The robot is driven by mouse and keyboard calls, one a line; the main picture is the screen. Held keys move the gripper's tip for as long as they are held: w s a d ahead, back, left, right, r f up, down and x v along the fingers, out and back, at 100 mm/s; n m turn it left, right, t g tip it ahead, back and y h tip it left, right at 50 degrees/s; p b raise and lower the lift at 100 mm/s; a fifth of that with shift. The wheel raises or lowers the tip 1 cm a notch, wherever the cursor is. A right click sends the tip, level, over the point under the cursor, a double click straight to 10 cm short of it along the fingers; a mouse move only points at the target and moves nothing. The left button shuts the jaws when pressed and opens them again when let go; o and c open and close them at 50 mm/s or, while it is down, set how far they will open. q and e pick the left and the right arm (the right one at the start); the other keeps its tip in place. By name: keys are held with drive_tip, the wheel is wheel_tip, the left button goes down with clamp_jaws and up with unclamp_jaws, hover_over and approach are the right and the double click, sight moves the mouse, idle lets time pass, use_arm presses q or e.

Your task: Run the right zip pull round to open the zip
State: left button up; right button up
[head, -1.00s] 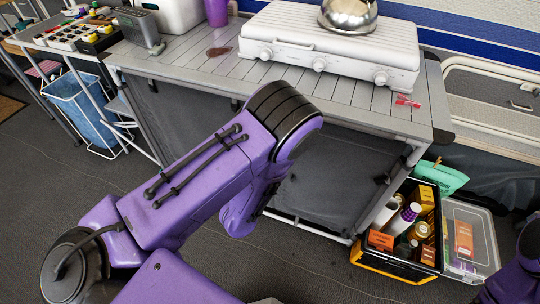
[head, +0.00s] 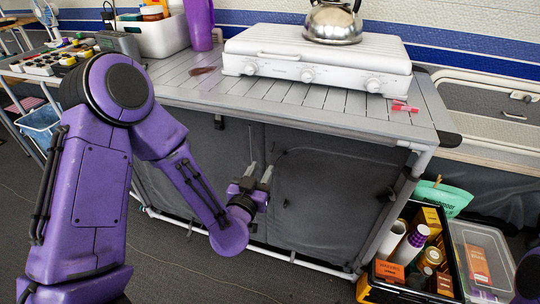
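The grey fabric front of the kitchen stand (head: 330,190) hangs below the slatted top, and a curved seam like a zip line runs round its right panel. A small dark tab (head: 286,203) sits low at the left of this panel, and another dark piece (head: 388,195) is near its right edge. I cannot tell for sure which is the right zip pull. My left gripper (head: 258,174) is in front of the middle of the fabric, its two grey fingers pointing up and apart, with nothing seen between them. Only a purple edge of my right arm shows at the right; its gripper is out of view.
A white stove (head: 318,72) with a steel kettle (head: 332,22) stands on the slatted top (head: 300,103). A black crate (head: 450,250) of goods and a clear box (head: 480,245) stand on the floor at right. The stand's right leg (head: 412,178) is between them and the fabric.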

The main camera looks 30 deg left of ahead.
use_arm(q)
drive_tip(key=w+a, duration=0.1)
drive_tip(key=w, duration=0.7)
drive_tip(key=shift+w+a, duration=0.2)
drive_tip(key=shift+w, duration=0.05)
clamp_jaws()
idle(0.9)
